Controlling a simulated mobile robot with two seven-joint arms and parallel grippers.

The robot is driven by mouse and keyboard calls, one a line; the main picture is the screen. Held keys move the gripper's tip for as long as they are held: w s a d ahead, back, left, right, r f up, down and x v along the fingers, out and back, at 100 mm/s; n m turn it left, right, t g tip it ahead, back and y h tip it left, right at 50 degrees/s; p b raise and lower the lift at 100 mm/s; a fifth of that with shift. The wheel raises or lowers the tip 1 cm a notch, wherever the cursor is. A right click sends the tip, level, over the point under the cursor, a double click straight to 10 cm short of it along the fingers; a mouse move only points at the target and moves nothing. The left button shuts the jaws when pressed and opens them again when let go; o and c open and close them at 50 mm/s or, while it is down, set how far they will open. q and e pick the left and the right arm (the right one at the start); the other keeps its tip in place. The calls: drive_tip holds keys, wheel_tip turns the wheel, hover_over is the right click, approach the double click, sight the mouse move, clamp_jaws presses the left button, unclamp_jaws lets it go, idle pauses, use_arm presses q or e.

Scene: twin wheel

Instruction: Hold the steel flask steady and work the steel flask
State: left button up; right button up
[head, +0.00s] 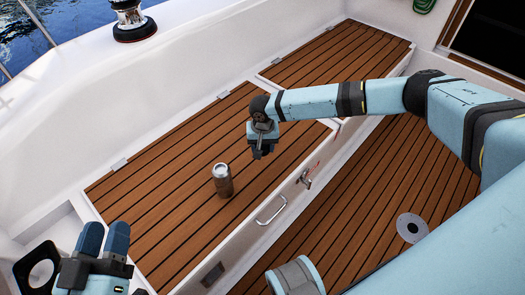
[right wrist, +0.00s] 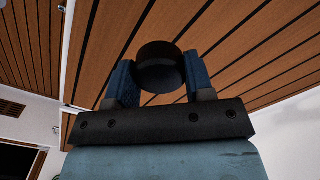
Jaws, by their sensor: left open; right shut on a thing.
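The steel flask (head: 223,182), a brownish metal cylinder with a pale top rim, stands upright on the slatted wooden bench. No gripper touches it. My right gripper (head: 262,148) is above the bench, to the upper right of the flask and apart from it. In the right wrist view, my right gripper (right wrist: 160,82) is shut on a short black round piece (right wrist: 159,66) that looks like a cap.
The wooden bench (head: 180,215) is clear around the flask. Its front has a metal handle (head: 271,210) and a latch (head: 304,178). A winch (head: 132,20) stands on the white coaming at the upper left. A round deck plate (head: 412,228) lies in the wooden floor.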

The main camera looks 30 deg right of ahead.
sight(263, 146)
wheel_tip(263, 146, up, 6)
drive_tip(key=shift+p, duration=0.9)
use_arm(q)
drive_tip(key=shift+a+f+g+y+p, duration=0.2)
drive_tip(key=shift+a+f+y+p, duration=0.1)
drive_tip(key=shift+a+y+p, duration=0.25)
drive_tip(key=shift+a+f+g+y+p, duration=0.25)
drive_tip(key=shift+a+y+p, duration=0.1)
drive_tip(key=shift+y+p, duration=0.25)
use_arm(e)
wheel_tip(263, 146, up, 8)
drive_tip(key=shift+f, duration=0.15)
